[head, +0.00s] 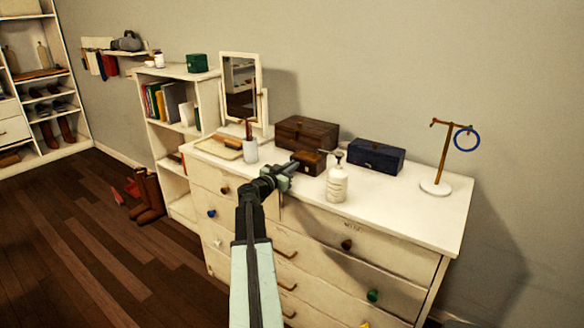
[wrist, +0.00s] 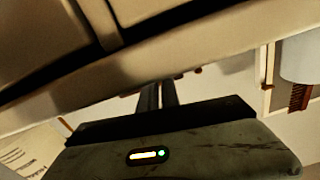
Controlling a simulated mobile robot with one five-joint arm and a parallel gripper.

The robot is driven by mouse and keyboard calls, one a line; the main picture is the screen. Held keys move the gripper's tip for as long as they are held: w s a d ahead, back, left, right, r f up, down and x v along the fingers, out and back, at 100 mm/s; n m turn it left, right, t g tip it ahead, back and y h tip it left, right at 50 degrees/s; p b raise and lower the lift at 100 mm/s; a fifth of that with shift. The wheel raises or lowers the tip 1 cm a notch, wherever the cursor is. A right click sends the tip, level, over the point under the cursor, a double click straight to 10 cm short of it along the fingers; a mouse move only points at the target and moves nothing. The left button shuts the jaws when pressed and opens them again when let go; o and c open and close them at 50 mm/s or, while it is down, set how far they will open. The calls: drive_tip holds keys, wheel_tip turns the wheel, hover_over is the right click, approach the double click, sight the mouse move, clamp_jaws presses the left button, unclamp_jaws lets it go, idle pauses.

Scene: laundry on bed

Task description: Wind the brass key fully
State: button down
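A small dark brown box (head: 310,163) stands near the front of the white dresser top, in front of a larger brown chest. My gripper (head: 290,168) is at its front left side in the head view; I cannot tell if they touch. In the wrist view the two dark fingers (wrist: 158,95) lie close together, and their tips go out of sight behind a large tan and dark surface close to the camera. No brass key can be made out in either view. Whether anything is between the fingers is hidden.
A white pump bottle (head: 337,180) stands right of my gripper, and a pale cup (head: 250,151) with a brush stands left. Behind are the brown chest (head: 306,131), a blue box (head: 376,157) and a mirror (head: 241,85). The dresser top (head: 400,210) is clear at front right.

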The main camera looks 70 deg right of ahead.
drive_tip(key=shift+s+m, duration=0.15)
drive_tip(key=shift+m, duration=0.65)
drive_tip(key=c, duration=1.6)
unclamp_jaws()
drive_tip(key=v, duration=0.7)
drive_tip(key=shift+a, duration=0.45)
